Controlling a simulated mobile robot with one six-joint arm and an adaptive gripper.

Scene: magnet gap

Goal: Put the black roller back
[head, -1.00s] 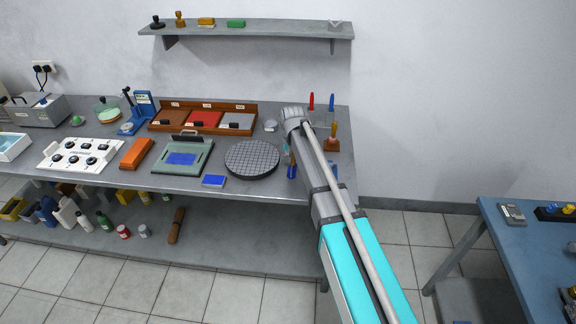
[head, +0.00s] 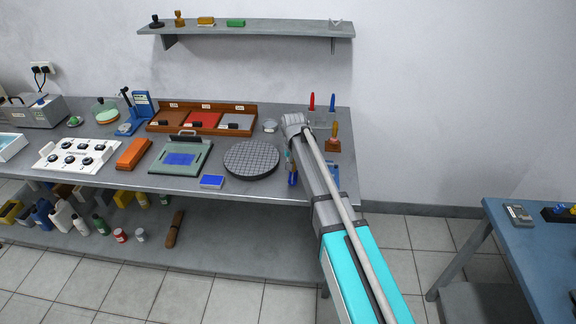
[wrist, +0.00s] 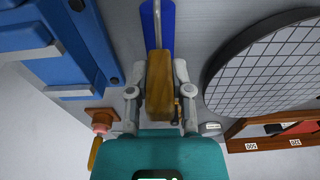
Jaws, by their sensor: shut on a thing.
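My gripper (wrist: 160,82) is shut on the wooden handle (wrist: 160,92) of a hand tool, with one finger on each side. A metal rod runs from the handle to a blue end piece (wrist: 167,24), cut off by the top edge of the wrist view. In the head view the tool (head: 292,177) hangs beside my arm, right of the round gridded disc (head: 251,160); my arm hides most of the gripper. I see no piece that is clearly a black roller. Small black pieces (head: 195,125) lie in the wooden rack, too small to identify.
The labelled wooden rack (head: 253,107) has three compartments. A blue stand (wrist: 55,45) is close left in the wrist view. A wooden-handled tool (head: 334,132) and red (head: 311,102) and blue (head: 332,103) upright pieces stand at the bench's right end. A green frame (head: 202,160) lies left of the disc.

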